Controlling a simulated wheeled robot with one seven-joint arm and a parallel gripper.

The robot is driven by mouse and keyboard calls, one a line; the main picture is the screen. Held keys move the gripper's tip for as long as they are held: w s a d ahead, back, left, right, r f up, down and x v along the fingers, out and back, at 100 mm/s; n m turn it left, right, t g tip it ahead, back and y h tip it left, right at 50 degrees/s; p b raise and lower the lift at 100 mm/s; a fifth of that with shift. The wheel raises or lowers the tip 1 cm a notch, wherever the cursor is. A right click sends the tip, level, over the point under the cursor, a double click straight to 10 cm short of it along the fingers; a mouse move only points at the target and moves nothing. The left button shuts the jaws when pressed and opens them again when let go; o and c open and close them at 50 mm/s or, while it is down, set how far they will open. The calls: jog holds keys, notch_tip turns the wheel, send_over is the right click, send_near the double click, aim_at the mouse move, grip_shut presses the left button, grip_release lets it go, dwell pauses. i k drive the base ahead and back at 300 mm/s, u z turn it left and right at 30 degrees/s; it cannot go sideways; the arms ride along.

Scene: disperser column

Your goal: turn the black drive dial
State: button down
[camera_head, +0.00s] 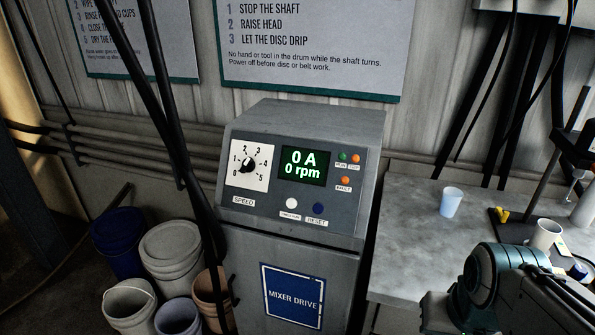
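The black drive dial (247,165) sits on a white scale plate (262,182) marked from 0 up to 6, labelled SPEED, on the sloped face of the grey mixer drive cabinet (300,117). Its exact pointer setting is too small to read surely. To its right a green display (305,166) reads 0 A and 0 rpm. My gripper is not in view. Part of my arm shows at the lower right, apart from the cabinet, and nothing touches the dial.
Dark cables (178,130) hang just left of the cabinet. Several buckets (170,251) stand on the floor at left. A grey bench (405,215) at right bears a pale cup (451,202) and a white mug (545,236). The space before the dial looks clear.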

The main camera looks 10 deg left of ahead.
aim_at(248, 165)
jog(key=u, duration=0.05)
jog(key=k, duration=0.4)
jog(key=u, duration=1.05)
jog(key=i, duration=0.85)
jog(key=z, duration=0.6)
